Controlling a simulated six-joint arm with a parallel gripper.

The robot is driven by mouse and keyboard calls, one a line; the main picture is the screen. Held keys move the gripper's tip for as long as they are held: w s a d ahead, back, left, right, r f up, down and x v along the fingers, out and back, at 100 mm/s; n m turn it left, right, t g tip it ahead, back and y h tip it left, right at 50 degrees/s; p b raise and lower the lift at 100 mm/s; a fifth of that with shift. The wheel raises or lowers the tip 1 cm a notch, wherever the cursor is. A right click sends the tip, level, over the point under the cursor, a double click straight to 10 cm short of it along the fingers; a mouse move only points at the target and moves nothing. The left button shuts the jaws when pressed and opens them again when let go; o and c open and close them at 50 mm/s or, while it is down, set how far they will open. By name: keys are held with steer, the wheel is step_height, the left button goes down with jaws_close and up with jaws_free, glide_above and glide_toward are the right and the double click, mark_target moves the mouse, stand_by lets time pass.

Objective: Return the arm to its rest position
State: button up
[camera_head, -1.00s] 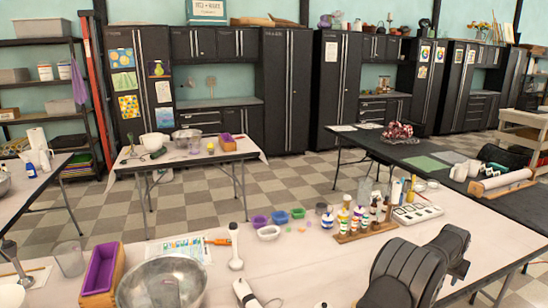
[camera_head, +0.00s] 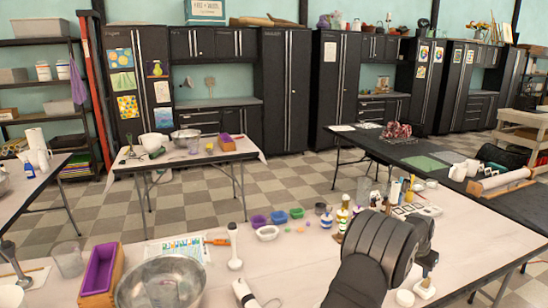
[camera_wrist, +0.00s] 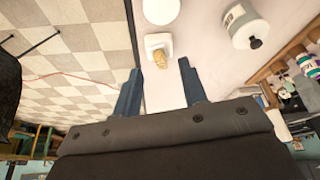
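My gripper (camera_wrist: 160,70) shows in the wrist view with its two blue fingers spread apart and nothing between them. Ahead of the fingertips, a small white square-based item with a tan top (camera_wrist: 160,57) stands on the pale table, apart from them. In the head view my dark arm rises from the bottom edge over the right part of the near table (camera_head: 310,262).
The arm partly hides the group of small bottles (camera_head: 343,215). A black table (camera_head: 460,195) is at the right. The table's front middle is fairly clear.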

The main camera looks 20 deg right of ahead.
steer(key=w+a+f+m, duration=0.1)
steer(key=w+a+f, duration=0.3)
steer(key=w+a, duration=0.9)
steer(key=shift+w+h, duration=0.3)
steer(key=shift+w, duration=1.2)
steer(key=shift+a, duration=0.1)
